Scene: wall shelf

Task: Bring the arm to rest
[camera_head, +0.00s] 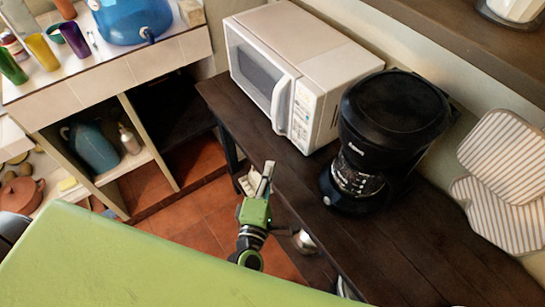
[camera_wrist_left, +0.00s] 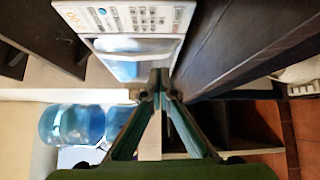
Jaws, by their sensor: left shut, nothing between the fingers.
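My left gripper (camera_head: 268,171) shows in the head view in front of the dark wooden shelf's front edge, below the microwave. It is green with grey fingers, and the fingers are together with nothing between them. In the left wrist view the fingers (camera_wrist_left: 159,78) meet at their tips, in front of the microwave's lower part. The gripper appears apart from the shelf, but the exact gap is hard to tell. My right gripper is in neither view.
The dark shelf (camera_head: 395,245) holds a white microwave (camera_head: 300,50) and a black coffee maker (camera_head: 395,115). Striped pads (camera_head: 505,155) lean at the right. A tiled counter (camera_head: 110,75) at the left holds cups and a blue water jug (camera_head: 133,18). Open floor (camera_head: 205,205) lies between.

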